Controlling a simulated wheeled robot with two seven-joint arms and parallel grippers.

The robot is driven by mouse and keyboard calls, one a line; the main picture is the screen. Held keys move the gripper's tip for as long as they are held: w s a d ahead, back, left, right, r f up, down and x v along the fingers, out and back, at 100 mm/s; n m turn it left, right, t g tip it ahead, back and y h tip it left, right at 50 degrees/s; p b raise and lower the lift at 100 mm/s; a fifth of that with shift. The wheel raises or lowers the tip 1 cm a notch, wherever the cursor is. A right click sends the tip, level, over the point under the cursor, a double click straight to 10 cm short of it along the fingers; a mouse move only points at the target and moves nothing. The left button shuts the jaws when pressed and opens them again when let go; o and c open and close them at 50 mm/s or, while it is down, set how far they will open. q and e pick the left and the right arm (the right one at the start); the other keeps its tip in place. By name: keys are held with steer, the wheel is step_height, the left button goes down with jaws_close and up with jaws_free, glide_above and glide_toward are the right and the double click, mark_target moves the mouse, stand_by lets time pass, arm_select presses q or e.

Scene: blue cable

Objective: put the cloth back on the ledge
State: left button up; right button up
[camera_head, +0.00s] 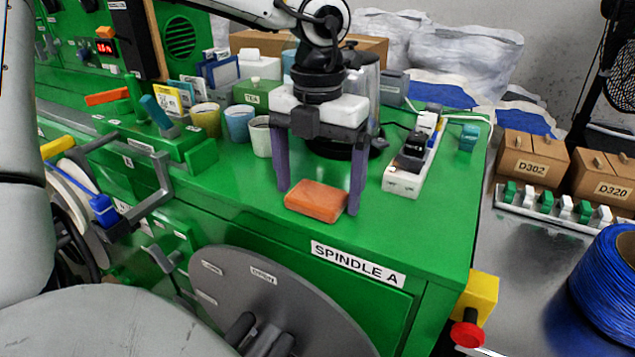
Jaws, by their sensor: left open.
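A folded orange-brown pad, which looks like the cloth (316,201), lies flat near the front edge of the green ledge (420,232), above the "SPINDLE A" label. My left gripper (318,200) points down over it, with its fingers spread on either side of the cloth. The jaws are open, and the cloth seems to rest on the green surface between the fingertips. Whether a fingertip touches it I cannot tell. My right gripper is not in view.
A white power strip (403,180) with a black plug lies right of the gripper. Several cups, including a white one (261,136), stand to its left. A yellow box with a red button (468,333) juts from the front right corner. A blue cable spool (608,285) stands at far right.

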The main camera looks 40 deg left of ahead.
mark_target(318, 193)
arm_select(q)
step_height(318, 193, up, 12)
steer(key=p, duration=0.1)
stand_by(0.5)
steer(key=shift+r, duration=0.1)
